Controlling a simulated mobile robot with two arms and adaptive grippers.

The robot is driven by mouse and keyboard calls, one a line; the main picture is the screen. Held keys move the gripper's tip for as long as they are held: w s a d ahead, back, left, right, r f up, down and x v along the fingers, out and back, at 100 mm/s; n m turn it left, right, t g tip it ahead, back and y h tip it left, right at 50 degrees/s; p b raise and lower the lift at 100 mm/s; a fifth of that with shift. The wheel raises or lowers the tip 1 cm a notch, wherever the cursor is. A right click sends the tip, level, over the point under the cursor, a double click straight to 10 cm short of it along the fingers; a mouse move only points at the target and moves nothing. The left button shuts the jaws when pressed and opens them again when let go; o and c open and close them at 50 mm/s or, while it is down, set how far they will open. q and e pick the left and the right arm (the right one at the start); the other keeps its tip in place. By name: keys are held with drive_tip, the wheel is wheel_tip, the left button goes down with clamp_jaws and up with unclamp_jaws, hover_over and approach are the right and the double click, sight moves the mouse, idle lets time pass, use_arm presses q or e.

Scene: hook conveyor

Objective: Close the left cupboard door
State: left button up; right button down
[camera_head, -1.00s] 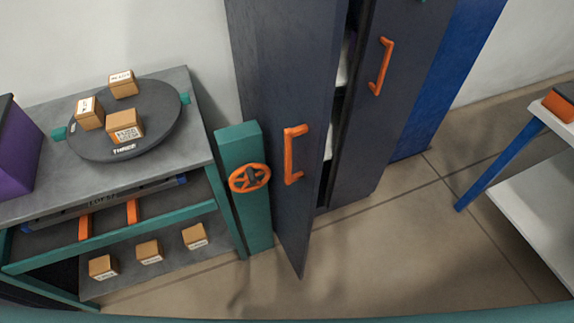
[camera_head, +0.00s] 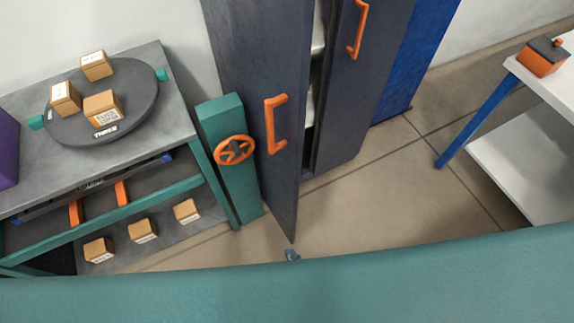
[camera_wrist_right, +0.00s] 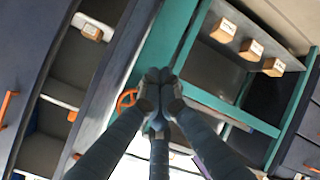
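The left cupboard door (camera_head: 245,85) is a dark grey panel with an orange handle (camera_head: 276,125). It stands ajar, swung outward, with a gap on its right showing shelves inside. The right cupboard door (camera_head: 345,110) has its own orange handle (camera_head: 357,30). In the head view, only a small tip of my right gripper (camera_head: 291,256) shows, by the lower corner of the left door; contact cannot be told. In the right wrist view, the right gripper's fingers (camera_wrist_right: 159,78) are together and empty, with the left door (camera_wrist_right: 112,80) beside them. My left gripper is out of view.
A teal post (camera_head: 228,160) with an orange handwheel (camera_head: 234,150) stands just left of the door. Left of it, a shelf unit (camera_head: 165,62) holds several boxes. A white table (camera_head: 525,170) stands at right. The floor between is clear.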

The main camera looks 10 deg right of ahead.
drive_tip(key=w+a+r+n+t, duration=0.1)
drive_tip(key=w+r+n+t, duration=0.15)
drive_tip(key=r, duration=0.85)
drive_tip(key=w+r+n+t, duration=0.2)
drive_tip(key=r+t, duration=0.2)
drive_tip(key=r, duration=0.7)
drive_tip(key=w+d+b, duration=0.1)
drive_tip(key=w+b, duration=0.2)
drive_tip(key=w, duration=0.9)
drive_tip(key=shift+d+r, duration=0.25)
drive_tip(key=shift+s+n, duration=0.1)
drive_tip(key=shift+n, duration=0.15)
